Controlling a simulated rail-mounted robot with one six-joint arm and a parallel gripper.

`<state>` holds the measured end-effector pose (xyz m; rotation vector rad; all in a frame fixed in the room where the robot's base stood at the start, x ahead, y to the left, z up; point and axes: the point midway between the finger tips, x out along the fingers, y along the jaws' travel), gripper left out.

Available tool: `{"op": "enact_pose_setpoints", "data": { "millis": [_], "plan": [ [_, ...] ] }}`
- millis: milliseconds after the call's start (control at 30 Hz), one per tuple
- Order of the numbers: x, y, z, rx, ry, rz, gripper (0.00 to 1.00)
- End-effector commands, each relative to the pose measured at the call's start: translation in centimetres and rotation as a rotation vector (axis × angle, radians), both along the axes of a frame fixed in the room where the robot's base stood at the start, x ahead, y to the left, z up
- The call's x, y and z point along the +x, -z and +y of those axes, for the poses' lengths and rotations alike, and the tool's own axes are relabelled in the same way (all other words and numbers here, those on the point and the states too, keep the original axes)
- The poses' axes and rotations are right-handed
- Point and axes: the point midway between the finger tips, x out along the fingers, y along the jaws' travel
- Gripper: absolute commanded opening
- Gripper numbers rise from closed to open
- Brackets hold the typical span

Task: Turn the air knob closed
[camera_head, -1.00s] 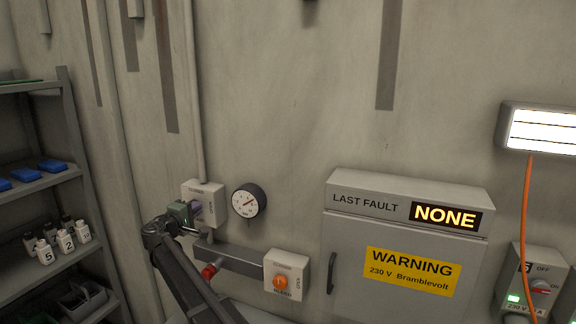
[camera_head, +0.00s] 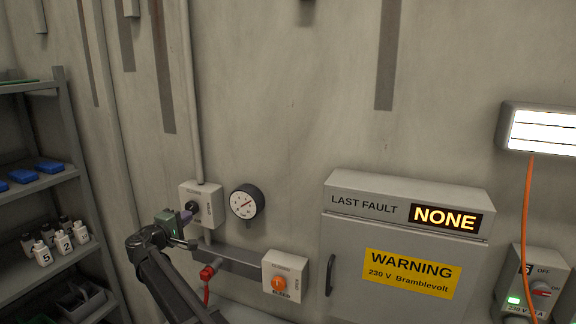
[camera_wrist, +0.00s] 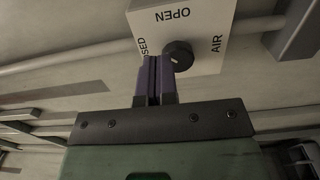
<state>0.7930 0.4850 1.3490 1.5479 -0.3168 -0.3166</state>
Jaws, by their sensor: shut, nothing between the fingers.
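The air knob (camera_head: 192,207) is a round black knob on a pale box (camera_head: 212,206) on the wall. In the wrist view the knob (camera_wrist: 178,55) shows a small pale mark, and OPEN, AIR and part of CLOSED are printed on the box (camera_wrist: 205,40). Which label the mark points to is hard to tell. My gripper (camera_head: 187,217), with purple fingers, is just in front of the box, below and left of the knob. In the wrist view the fingers (camera_wrist: 152,62) are together and empty, left of the knob. They appear apart from it.
A pressure gauge (camera_head: 247,201) is right of the air box. Below are a grey rail (camera_head: 228,258), a red valve handle (camera_head: 207,273) and a box with an orange BLEED knob (camera_head: 279,284). A fault cabinet (camera_head: 345,235) stands right; shelves (camera_head: 62,180) stand left.

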Motion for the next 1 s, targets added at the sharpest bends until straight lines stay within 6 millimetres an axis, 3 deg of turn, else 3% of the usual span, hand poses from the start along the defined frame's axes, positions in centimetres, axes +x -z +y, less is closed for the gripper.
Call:
{"op": "enact_pose_setpoints", "data": {
  "millis": [100, 300, 533, 1000],
  "plan": [
    [0.0, 0.3, 0.1, 0.000, -0.001, 0.000, 0.00],
    [-0.6, 4.0, 1.0, 0.000, -0.002, 0.000, 0.00],
    [-0.3, 3.4, 0.9, 0.000, -0.001, 0.000, 0.00],
    [5.4, 3.4, -1.4, 0.000, -0.001, 0.000, 0.00]
  ]
}}
